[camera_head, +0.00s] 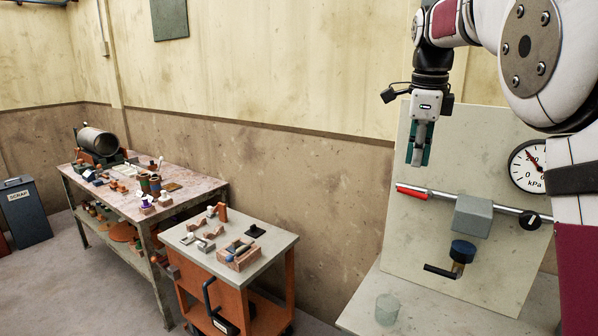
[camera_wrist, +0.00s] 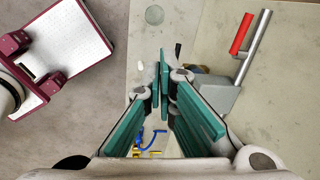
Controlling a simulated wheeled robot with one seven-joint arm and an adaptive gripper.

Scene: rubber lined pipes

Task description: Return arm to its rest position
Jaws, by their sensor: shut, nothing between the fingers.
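My gripper (camera_head: 420,158) hangs pointing down at the upper right in the head view, in front of the upright pale panel (camera_head: 405,235). Its teal-padded fingers are shut with nothing between them. In the wrist view the gripper (camera_wrist: 165,78) also shows with its fingertips close together. My arm bends across the upper right of the head view. The gripper is above the red-handled lever (camera_head: 412,192), apart from it in the picture. The lever's red handle also shows at the upper right of the wrist view (camera_wrist: 241,34).
The panel carries a grey block (camera_head: 473,215), a kPa gauge (camera_head: 528,166) and a blue-capped valve (camera_head: 462,251). A clear glass (camera_head: 387,309) stands on the ledge below. An orange cart (camera_head: 253,276) and a cluttered workbench (camera_head: 190,186) stand left. A scrap bin (camera_head: 27,212) is far left.

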